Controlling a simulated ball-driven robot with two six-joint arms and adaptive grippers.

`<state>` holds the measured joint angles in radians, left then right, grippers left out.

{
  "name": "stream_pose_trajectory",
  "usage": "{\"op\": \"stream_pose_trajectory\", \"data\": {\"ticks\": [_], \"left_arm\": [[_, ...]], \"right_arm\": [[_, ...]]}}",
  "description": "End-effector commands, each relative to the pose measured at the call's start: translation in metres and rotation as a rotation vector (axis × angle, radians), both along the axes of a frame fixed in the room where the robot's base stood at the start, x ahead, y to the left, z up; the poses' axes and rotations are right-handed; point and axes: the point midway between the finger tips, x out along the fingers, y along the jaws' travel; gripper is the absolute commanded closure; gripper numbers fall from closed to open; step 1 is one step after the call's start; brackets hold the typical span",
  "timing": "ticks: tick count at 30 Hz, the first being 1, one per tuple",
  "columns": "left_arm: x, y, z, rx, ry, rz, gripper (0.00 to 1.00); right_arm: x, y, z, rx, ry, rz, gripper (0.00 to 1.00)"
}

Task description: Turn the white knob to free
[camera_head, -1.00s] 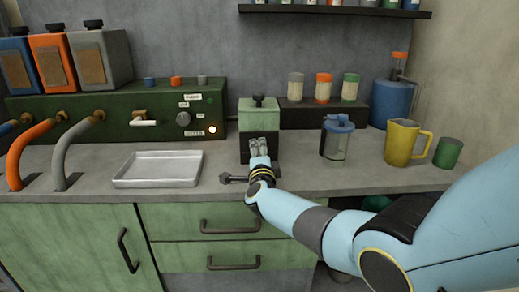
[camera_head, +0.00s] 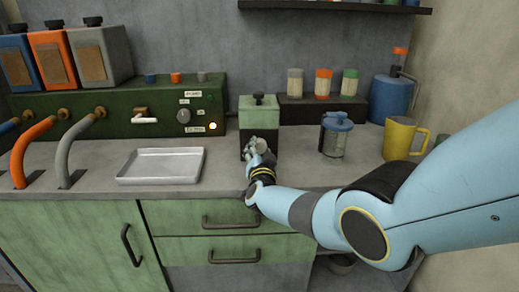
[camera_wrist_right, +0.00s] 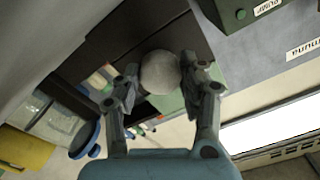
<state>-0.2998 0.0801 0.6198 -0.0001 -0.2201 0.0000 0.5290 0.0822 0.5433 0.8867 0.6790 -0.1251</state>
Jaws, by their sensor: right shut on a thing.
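In the right wrist view, a round, pale grey-white knob (camera_wrist_right: 160,73) sits between the two fingers of my right gripper (camera_wrist_right: 160,85), which is shut on it. In the head view, my right gripper (camera_head: 259,146) is in front of the green and dark box device (camera_head: 259,111) on the counter. The fingers and wrist cover much of the device's lower front. Any marking for the knob's positions cannot be made out. My left gripper is not in view.
A shallow metal tray (camera_head: 124,181) lies left of the wrist. A lidded jar (camera_head: 335,141) and a yellow mug (camera_head: 399,139) stand to the right. Behind left is a dark green panel (camera_head: 100,121) with a lit lamp. Bare counter lies between tray and device.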

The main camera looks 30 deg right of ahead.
Motion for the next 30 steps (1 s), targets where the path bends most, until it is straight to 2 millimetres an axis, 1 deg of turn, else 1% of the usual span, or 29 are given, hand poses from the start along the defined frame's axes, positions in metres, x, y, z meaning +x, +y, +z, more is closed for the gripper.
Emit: {"op": "stream_pose_trajectory", "data": {"ticks": [1,10,25,26,30], "left_arm": [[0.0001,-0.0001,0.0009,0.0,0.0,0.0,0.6],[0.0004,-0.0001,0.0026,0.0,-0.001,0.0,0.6],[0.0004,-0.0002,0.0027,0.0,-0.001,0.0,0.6],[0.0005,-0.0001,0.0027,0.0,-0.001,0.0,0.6],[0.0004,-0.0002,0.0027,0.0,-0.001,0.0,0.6]], "right_arm": [[-0.0009,0.0013,-0.0023,-0.018,0.018,0.002,0.91],[-0.0011,0.0011,-0.0029,-0.101,0.069,0.001,0.91],[-0.0013,0.0011,-0.0034,-0.115,0.079,0.002,0.91],[-0.0013,0.0011,-0.0034,-0.115,0.079,0.002,0.56],[-0.0009,0.0007,-0.0025,-0.115,0.076,0.002,0.38]]}}
